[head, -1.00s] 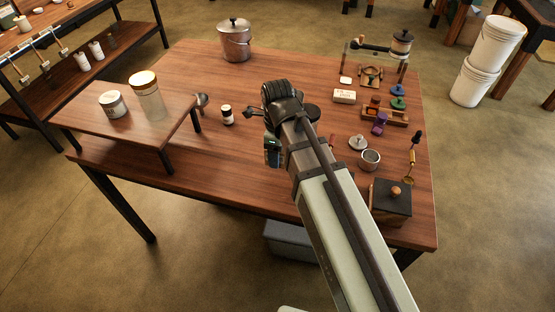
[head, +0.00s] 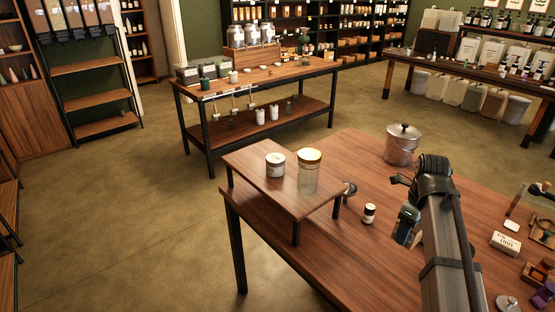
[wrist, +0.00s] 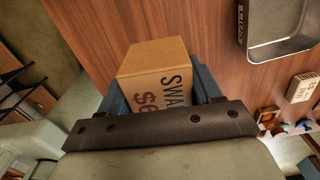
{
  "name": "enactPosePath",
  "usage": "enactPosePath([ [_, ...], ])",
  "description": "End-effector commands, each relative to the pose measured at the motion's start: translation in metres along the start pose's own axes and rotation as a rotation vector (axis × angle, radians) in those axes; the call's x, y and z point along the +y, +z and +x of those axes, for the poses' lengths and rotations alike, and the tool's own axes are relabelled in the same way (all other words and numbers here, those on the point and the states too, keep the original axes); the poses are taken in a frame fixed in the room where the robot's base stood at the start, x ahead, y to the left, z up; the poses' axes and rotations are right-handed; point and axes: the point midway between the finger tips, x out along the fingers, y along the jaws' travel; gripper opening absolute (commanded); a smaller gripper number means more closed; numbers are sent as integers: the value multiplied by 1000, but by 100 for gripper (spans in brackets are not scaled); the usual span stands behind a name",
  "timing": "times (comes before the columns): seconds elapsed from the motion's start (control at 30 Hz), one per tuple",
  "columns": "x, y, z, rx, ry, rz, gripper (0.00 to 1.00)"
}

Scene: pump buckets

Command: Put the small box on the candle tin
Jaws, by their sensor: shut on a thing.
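The small box (wrist: 158,62) is brown cardboard with dark and red print. In the wrist view it sits between the blue-grey fingers of my gripper (wrist: 160,88), which is shut on it. In the head view my gripper (head: 408,225) is over the table, right of the raised wooden stand; my arm mostly hides the box there.
A tall glass jar with a golden lid (head: 309,172) stands close right of the tin on the wooden stand (head: 255,190). A small dark-lidded bottle (head: 369,213) stands between stand and gripper. A lidded metal pot (head: 402,145) is behind. A white labelled box (head: 505,243) lies right.

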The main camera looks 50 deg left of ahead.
Motion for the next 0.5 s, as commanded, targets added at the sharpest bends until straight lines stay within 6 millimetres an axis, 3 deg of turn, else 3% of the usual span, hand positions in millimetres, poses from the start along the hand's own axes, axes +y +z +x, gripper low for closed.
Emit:
enactPosePath([
  [0.03, -20, 22, -10, 0, 0, -5, 33],
  [0.2, -52, 81, -35, -1, -1, -32, 33],
  [0.33, -68, 132, -57, -1, -1, -65, 33],
  [0.5, -73, 200, -85, -1, 0, -117, 33],
])
